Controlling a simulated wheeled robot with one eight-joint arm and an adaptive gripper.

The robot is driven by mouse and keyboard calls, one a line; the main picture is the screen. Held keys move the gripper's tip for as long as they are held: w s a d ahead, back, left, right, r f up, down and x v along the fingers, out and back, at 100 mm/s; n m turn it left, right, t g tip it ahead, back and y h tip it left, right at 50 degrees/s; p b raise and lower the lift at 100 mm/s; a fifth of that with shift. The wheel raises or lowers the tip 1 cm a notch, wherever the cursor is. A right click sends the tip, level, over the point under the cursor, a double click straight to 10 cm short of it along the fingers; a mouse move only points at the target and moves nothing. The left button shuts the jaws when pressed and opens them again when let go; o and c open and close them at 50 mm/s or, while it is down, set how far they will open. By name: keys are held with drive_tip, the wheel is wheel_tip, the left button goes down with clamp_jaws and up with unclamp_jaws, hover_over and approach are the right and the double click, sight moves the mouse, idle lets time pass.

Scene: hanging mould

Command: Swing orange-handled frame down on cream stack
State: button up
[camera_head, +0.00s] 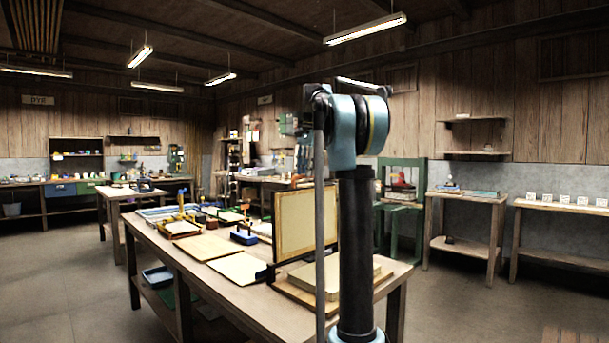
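A wooden-edged frame with a pale cream panel (305,222) stands upright on the near right part of the long workbench. A small orange-yellow bit (296,181) shows at its top edge; I cannot tell if it is the handle. A dark bracket runs along the frame's lower edge. A flat cream stack (320,279) lies on a wooden board to the right of the frame. My arm's dark column and blue joint stand in front and hide part of both. I cannot make out my gripper's fingers.
A green-framed press (402,192) stands behind. Small tables line the right wall. The floor at left is clear.

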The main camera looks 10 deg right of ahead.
drive_tip(key=shift+f, duration=0.6)
clamp_jaws()
drive_tip(key=shift+a, duration=0.2)
